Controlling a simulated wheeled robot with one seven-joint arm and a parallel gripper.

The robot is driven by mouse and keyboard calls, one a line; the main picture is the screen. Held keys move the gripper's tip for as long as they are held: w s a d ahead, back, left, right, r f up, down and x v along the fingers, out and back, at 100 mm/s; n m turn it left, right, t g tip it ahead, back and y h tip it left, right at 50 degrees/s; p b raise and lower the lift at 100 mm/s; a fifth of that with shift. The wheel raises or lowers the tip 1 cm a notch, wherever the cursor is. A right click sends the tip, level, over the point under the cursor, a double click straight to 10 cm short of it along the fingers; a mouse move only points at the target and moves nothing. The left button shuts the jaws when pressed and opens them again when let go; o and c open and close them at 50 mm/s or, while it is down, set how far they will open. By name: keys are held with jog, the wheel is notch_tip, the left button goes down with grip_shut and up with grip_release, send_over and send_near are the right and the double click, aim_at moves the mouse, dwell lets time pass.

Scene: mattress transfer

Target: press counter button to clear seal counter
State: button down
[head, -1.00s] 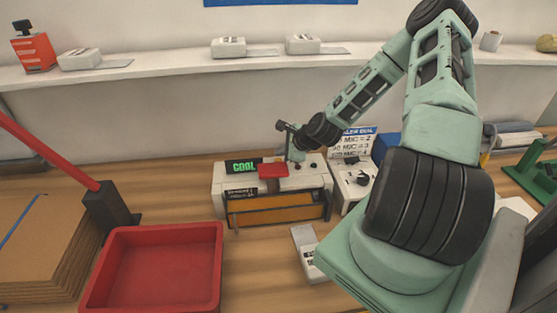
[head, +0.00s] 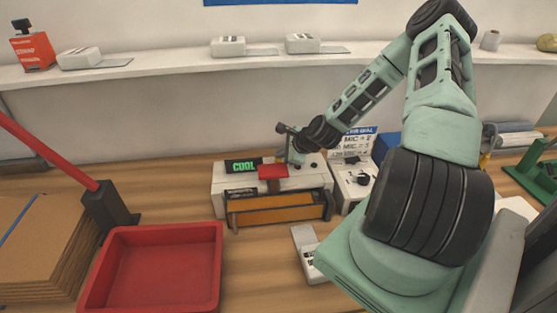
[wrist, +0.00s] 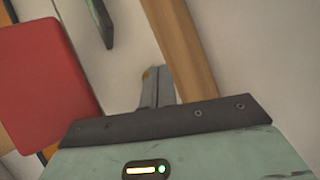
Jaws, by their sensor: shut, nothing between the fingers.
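A white sealer machine (head: 219,182) stands on the bench, with a green COOL display (head: 242,165), a red pad (head: 272,171) on top and an orange-brown front panel (head: 275,214). My gripper (head: 297,160) is shut and empty, pointing down at the machine's top just right of the red pad. A small dark knob (head: 313,165) shows right of the gripper. In the wrist view the closed fingers (wrist: 156,75) point at a pale surface, with the red pad (wrist: 45,75) at left. No counter button is clearly visible; contact under the fingertips cannot be told.
A white dial box (head: 355,185) with a sign (head: 357,139) stands right of the machine. A red tray (head: 160,230), stacked cardboard (head: 40,245) and a red-handled lever (head: 45,150) are at left. A small grey-white device (head: 304,240) lies in front.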

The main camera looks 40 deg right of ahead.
jog(key=shift+f+b, duration=0.45)
jog(key=shift+f, duration=0.25)
dwell(0.4)
dwell(0.3)
jog(key=shift+r+p, duration=1.1)
jog(key=shift+r, duration=0.3)
notch_tip(320, 180, up, 5)
jog(key=p, duration=0.4)
jog(key=shift+a, duration=0.1)
